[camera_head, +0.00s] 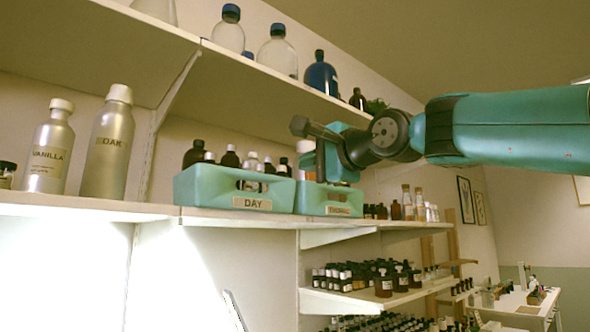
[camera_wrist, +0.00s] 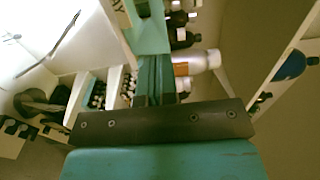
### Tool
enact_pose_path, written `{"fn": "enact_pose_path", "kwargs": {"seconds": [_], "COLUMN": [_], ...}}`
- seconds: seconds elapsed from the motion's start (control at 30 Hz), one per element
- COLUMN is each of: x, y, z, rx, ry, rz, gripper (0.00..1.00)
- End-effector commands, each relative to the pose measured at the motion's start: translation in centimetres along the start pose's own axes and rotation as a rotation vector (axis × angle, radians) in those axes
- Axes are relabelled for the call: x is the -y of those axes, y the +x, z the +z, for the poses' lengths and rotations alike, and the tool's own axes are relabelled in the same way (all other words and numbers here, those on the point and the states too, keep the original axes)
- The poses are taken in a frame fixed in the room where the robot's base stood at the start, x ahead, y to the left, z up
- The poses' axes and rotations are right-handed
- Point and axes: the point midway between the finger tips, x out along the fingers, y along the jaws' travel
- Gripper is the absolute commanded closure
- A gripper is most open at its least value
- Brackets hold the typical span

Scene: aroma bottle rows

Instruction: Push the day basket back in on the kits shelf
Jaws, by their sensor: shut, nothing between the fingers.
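The day basket (camera_head: 222,189) is a teal open box with a hand slot and a DAY label (camera_head: 252,203). It stands on the kits shelf (camera_head: 240,219), its front close to the shelf's front edge, with dark-capped bottles inside. My gripper (camera_head: 320,178) is to its right, by a second teal basket (camera_head: 312,203), and partly covers that basket. The jaws are shut and empty; contact with either basket cannot be told. In the wrist view the shut fingers (camera_wrist: 155,68) point toward a teal basket wall (camera_wrist: 150,37); its label is not visible there.
An upper shelf (camera_head: 250,84) with glass bottles overhangs the baskets. Small bottles (camera_head: 395,210) stand to the right. A lower shelf (camera_head: 340,300) holds several dark bottles. Open room lies in front.

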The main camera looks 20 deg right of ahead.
Motion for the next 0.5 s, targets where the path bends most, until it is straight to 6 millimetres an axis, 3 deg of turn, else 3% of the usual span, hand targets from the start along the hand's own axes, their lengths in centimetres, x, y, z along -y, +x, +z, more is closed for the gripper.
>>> {"fn": "enact_pose_path", "kwargs": {"seconds": [0.5], "x": [0.3], "y": [10.3], "z": [0.1], "rx": [0.002], "ry": [-0.002], "rz": [0.008], "gripper": [1.00]}}
